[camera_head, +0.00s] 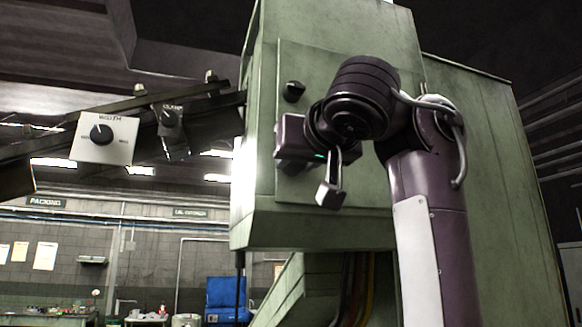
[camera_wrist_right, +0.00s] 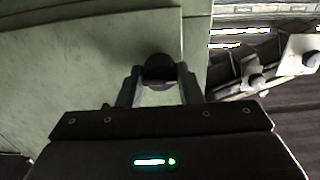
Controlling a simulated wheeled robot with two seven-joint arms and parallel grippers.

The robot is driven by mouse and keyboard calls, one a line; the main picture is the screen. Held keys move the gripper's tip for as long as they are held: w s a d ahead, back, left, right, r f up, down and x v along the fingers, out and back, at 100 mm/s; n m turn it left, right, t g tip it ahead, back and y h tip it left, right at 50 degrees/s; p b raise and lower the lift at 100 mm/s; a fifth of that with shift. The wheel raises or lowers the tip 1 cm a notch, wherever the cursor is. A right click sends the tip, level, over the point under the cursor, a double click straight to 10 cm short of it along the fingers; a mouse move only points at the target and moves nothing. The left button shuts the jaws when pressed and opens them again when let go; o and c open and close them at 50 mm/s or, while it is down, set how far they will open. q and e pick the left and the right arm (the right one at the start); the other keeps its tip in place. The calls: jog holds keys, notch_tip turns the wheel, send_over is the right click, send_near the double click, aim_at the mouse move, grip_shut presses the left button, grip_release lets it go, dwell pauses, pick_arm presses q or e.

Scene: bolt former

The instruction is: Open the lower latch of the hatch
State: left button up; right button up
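The hatch (camera_head: 350,70) is a pale green panel on the front of the green machine, and it looks closed. A black knob-like latch (camera_head: 293,91) sits at its upper left. My right gripper (camera_head: 312,182) is below this upper latch, close to the panel, with one light-tipped finger showing. In the right wrist view a dark round latch (camera_wrist_right: 158,68) lies between the two spread fingertips, with small gaps at its sides. It appears to be the lower latch; in the head view my gripper largely covers it. My left gripper is out of view.
A dark rail (camera_head: 120,105) runs left from the machine and carries a white dial box (camera_head: 104,138) and a smaller dark switch (camera_head: 172,117). A blue object (camera_head: 228,298) stands far back. Open room lies left of the machine.

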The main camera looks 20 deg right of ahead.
grip_shut()
jog(key=m+b, duration=0.2)
jog(key=m, duration=0.9)
jog(key=o, duration=0.8)
grip_release()
jog(key=shift+o, duration=0.2)
jog(key=shift+b, duration=0.3)
jog(key=s+b, duration=0.2)
jog(key=s, duration=0.6)
jog(key=shift+b, duration=0.4)
